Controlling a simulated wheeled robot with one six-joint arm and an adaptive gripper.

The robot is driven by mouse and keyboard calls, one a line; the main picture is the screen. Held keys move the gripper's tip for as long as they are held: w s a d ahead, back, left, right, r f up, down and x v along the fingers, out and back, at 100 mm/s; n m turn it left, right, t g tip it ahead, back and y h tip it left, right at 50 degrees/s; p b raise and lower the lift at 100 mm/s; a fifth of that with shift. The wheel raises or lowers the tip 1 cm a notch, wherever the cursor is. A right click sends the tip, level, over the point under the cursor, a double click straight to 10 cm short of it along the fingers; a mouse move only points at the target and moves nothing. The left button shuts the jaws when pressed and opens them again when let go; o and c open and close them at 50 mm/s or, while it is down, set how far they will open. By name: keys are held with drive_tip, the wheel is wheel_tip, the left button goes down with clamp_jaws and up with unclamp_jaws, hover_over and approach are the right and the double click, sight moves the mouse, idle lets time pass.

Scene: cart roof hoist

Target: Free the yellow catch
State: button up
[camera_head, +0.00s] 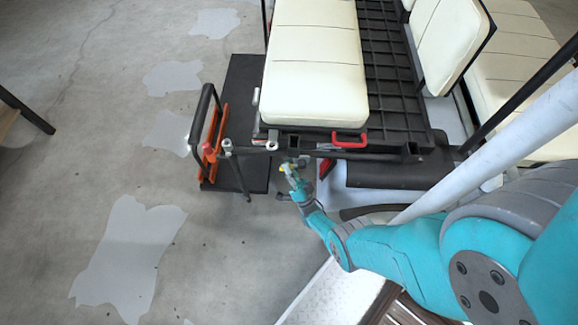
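A tiny yellow spot (284,169), which may be the yellow catch, shows below the front edge of the cart's seat frame. My gripper (292,172) is right at this spot, at the end of my teal arm reaching in from the lower right. The gripper is small and partly merged with the dark parts behind it. I cannot tell whether its fingers touch the yellow part or whether they are open or shut.
The cart has cream seats (315,75) and a dark grid floor (392,75). A red loop handle (350,143) is just right of my gripper. An orange frame (215,143) stands to the left on a dark platform (240,85). The concrete floor further left is open.

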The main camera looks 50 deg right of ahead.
drive_tip(key=o, duration=0.5)
drive_tip(key=shift+c, duration=0.2)
drive_tip(key=shift+s+a+f, duration=0.1)
drive_tip(key=shift+s+f, duration=0.25)
drive_tip(key=shift+f, duration=0.05)
drive_tip(key=shift+s, duration=0.15)
drive_tip(key=s+a, duration=0.3)
drive_tip(key=s, duration=0.8)
drive_tip(key=shift+s, duration=0.25)
drive_tip(key=shift+c, duration=0.2)
